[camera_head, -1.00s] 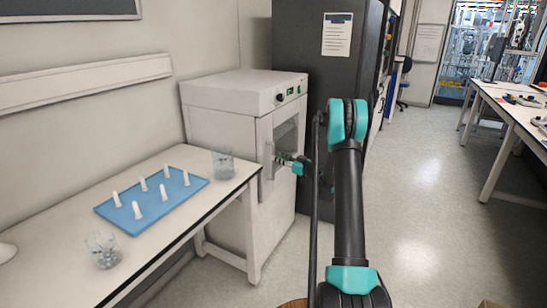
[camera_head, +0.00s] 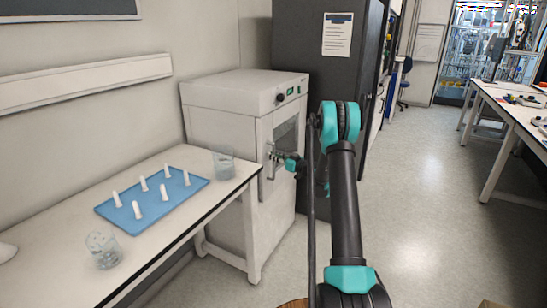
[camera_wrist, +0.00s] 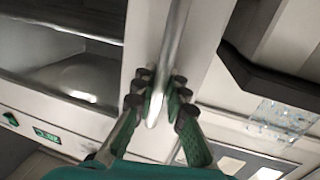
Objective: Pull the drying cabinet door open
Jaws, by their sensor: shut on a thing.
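The drying cabinet (camera_head: 225,125) is a white box on a stand at the end of the bench. Its door (camera_head: 286,128) has a dark window, and I see no clear gap along its edge. The door handle (camera_head: 271,160) is a vertical metal bar on the left side of the door. My gripper (camera_head: 281,160) is at the handle, its teal body just right of it. In the wrist view my gripper (camera_wrist: 158,95) has its two fingers shut around the handle bar (camera_wrist: 173,45). The window (camera_wrist: 75,75) shows on the left there.
A white bench (camera_head: 60,220) holds a blue rack (camera_head: 150,205) with white pegs and two glass beakers, one (camera_head: 223,162) close to the cabinet. A dark tall cabinet (camera_head: 325,90) stands behind my arm. The floor (camera_head: 430,210) on the right is clear.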

